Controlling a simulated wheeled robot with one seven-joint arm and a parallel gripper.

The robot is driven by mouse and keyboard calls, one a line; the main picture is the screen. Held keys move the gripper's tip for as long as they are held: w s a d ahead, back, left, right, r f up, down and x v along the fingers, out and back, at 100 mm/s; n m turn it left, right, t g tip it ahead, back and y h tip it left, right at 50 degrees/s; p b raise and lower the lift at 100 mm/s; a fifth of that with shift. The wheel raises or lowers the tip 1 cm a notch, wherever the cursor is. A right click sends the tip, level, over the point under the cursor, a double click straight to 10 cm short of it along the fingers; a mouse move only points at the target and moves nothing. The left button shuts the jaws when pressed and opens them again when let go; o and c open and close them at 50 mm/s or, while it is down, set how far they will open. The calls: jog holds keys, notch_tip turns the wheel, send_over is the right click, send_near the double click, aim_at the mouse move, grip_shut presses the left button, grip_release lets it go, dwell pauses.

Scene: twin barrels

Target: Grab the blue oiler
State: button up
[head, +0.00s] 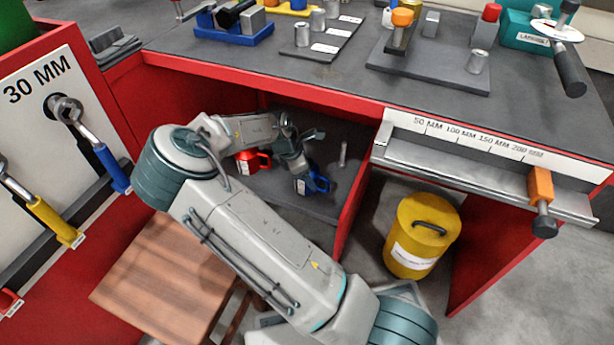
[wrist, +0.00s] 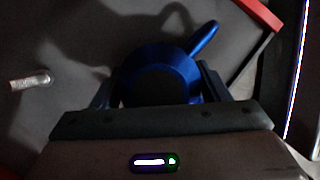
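The blue oiler (head: 320,182) stands on the dark shelf floor under the bench in the head view, partly hidden behind my gripper (head: 303,182). The oiler's lower part is dark or hidden.
A red oiler (head: 252,162) stands left of my gripper on the same shelf. A small metal pin (head: 343,154) is to the right, before the red divider (head: 355,190). The bench top (head: 300,82) is above, and a yellow canister (head: 421,235) stands right of the divider.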

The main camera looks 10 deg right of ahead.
jog(key=c, duration=0.5)
jog(key=shift+r, duration=0.1)
